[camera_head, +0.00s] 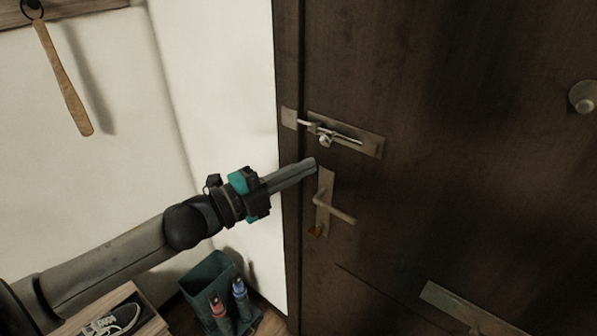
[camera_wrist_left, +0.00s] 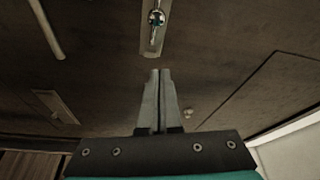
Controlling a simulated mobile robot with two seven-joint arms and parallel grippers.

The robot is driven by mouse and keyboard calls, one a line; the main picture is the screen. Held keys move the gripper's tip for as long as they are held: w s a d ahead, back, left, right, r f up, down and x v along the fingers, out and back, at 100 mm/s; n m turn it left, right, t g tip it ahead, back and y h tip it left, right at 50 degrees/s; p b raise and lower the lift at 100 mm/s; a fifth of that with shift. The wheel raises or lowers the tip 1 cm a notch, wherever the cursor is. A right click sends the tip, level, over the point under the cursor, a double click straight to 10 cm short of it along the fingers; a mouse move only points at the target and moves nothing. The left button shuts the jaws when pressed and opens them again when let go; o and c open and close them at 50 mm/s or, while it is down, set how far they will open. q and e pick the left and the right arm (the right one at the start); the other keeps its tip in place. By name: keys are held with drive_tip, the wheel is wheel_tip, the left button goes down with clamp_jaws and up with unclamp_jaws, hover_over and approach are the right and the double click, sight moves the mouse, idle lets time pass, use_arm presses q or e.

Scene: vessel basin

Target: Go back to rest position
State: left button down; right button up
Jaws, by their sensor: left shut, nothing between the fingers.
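My left gripper (camera_head: 312,163) reaches in from the left in the head view, in front of the dark wooden door (camera_head: 460,130). Its fingers are shut together with nothing between them; they also show shut in the left wrist view (camera_wrist_left: 159,72). In the head view the fingertips appear just below the slide bolt (camera_head: 328,136) and just above the door handle (camera_head: 338,207). I cannot tell whether they touch the door. My right gripper is not in view.
A round knob (camera_head: 583,97) is at the door's right. A dark green bin (camera_head: 207,290) with bottles stands on the floor below my left arm. A shoe (camera_head: 115,322) lies on a wooden shelf at lower left. A wooden-handled tool (camera_head: 62,80) hangs on the white wall.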

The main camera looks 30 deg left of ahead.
use_arm(q)
drive_tip(key=shift+s+a, duration=0.15)
drive_tip(key=shift+s, duration=0.05)
idle(0.4)
